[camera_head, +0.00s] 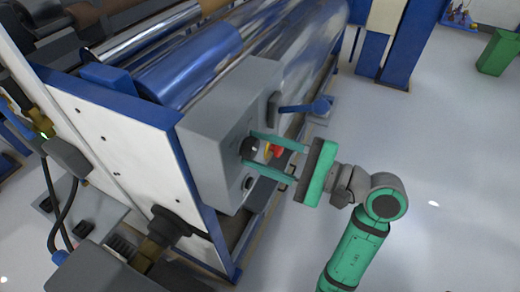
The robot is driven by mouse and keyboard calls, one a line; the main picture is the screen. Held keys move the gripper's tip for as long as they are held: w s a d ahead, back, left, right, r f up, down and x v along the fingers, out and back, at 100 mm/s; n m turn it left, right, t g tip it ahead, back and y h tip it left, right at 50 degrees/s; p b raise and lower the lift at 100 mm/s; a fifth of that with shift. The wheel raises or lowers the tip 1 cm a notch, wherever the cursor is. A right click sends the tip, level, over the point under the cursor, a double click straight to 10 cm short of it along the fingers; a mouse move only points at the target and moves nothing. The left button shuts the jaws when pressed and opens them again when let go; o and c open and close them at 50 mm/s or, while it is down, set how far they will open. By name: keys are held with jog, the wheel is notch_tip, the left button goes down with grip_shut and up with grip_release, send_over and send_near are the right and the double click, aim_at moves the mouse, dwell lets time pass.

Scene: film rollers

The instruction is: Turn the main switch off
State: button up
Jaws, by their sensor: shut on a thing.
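The main switch (276,151) shows as a red and yellow knob on the face of a grey control box (205,125). My gripper (254,150) is green and reaches in from the right. Its two fingers lie above and below the switch, with their tips near the box face, and it is shut on the switch. The fingers partly cover the switch, so the exact angle of its handle is hard to tell. A dark round part (249,147) shows between the fingertips; I cannot tell whether it belongs to the switch.
Large shiny rollers (190,65) lie behind the box in a white and blue frame (120,135). A green bin (497,52) stands far right. The grey floor at right is clear.

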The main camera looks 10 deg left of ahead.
jog(key=o, duration=1)
jog(key=shift+o, duration=0.2)
jog(key=shift+d, duration=0.15)
jog(key=s+d, duration=0.2)
jog(key=d, duration=0.8)
jog(key=shift+d, duration=0.2)
jog(key=shift+s, duration=0.1)
